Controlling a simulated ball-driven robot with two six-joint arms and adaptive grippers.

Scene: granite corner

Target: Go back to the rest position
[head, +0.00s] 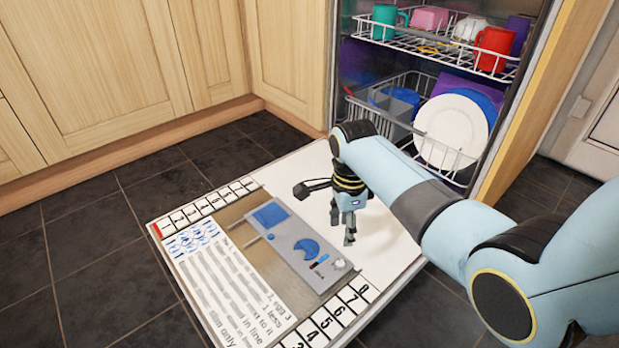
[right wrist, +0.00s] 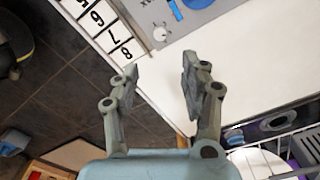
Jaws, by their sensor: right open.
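My right gripper (head: 347,222) hangs pointing down over the bare white part of a board (head: 392,242), just right of a grey panel. In the right wrist view the gripper (right wrist: 160,80) shows two fingers spread apart with nothing between them, above the white surface. My right arm comes in from the right side of the head view. My left gripper is not in view.
The grey panel (head: 283,262) bears blue shapes and small items. An open dishwasher behind holds racks with a red mug (head: 493,48), a green mug (head: 384,20) and a white plate (head: 452,130). Wooden cabinets (head: 110,60) stand left. Dark floor tiles (head: 90,270) are clear.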

